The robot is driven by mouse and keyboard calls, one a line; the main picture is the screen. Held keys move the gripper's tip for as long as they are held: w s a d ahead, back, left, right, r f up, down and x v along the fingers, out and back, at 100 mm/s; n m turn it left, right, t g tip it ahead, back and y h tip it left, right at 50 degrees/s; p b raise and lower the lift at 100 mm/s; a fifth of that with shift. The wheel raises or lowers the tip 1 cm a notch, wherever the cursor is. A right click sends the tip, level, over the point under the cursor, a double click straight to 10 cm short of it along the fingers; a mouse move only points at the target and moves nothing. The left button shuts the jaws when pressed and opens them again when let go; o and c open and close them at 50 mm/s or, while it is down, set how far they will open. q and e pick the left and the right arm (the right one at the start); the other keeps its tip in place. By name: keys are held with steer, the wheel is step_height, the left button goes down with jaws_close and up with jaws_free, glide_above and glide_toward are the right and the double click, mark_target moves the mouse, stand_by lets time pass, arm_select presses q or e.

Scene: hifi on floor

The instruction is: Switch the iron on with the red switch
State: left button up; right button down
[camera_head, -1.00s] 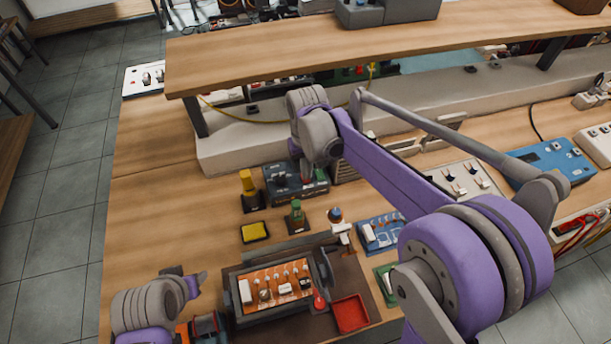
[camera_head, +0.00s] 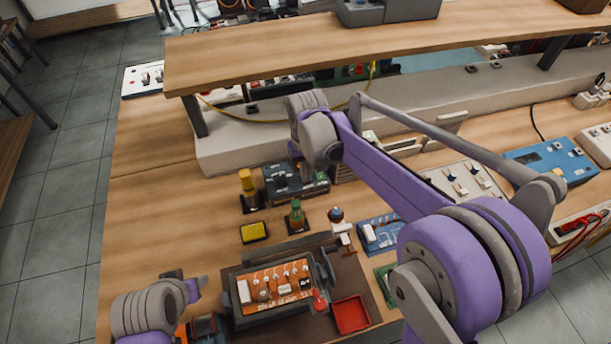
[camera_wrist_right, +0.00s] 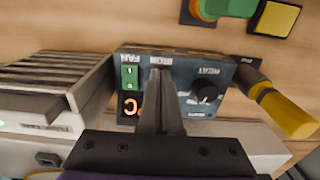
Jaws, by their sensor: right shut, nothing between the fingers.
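The dark blue control box (camera_head: 296,188) stands on the bench below my right wrist. In the right wrist view its panel (camera_wrist_right: 190,65) shows upside down, with the labels FAN, IRON and HEAT. A green switch (camera_wrist_right: 130,77) sits by FAN and a black knob (camera_wrist_right: 207,92) by HEAT. My right gripper (camera_wrist_right: 161,74) is shut and empty, its fingertips over the panel by the IRON label. They cover that spot, so the red switch does not show; I cannot tell whether they touch it. My left gripper (camera_head: 200,284) is low at the left; its jaws are unclear.
A yellow-handled tool (camera_head: 248,186) stands beside the box, with a yellow sponge (camera_head: 254,232) in front. A grey vented unit (camera_wrist_right: 50,85) stands close on its other side. A wooden shelf (camera_head: 260,65) crosses behind. A red tray (camera_head: 350,314) lies at the front.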

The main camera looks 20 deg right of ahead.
arm_select(q)
steer(key=shift+r, duration=0.1)
arm_select(e)
steer(key=shift+r, duration=0.1)
arm_select(q)
steer(key=r+p, duration=0.1)
steer(key=w+r+p, duration=0.1)
steer(key=r, duration=0.1)
steer(key=r+p, duration=0.1)
steer(key=shift+w+r+p, duration=0.3)
steer(key=shift+w+r, duration=0.05)
steer(key=shift+w, duration=0.05)
arm_select(e)
step_height(320, 180, up, 7)
arm_select(q)
steer(key=shift+s, duration=0.15)
arm_select(e)
steer(key=shift+s+f, duration=0.1)
steer(key=shift+f, duration=0.1)
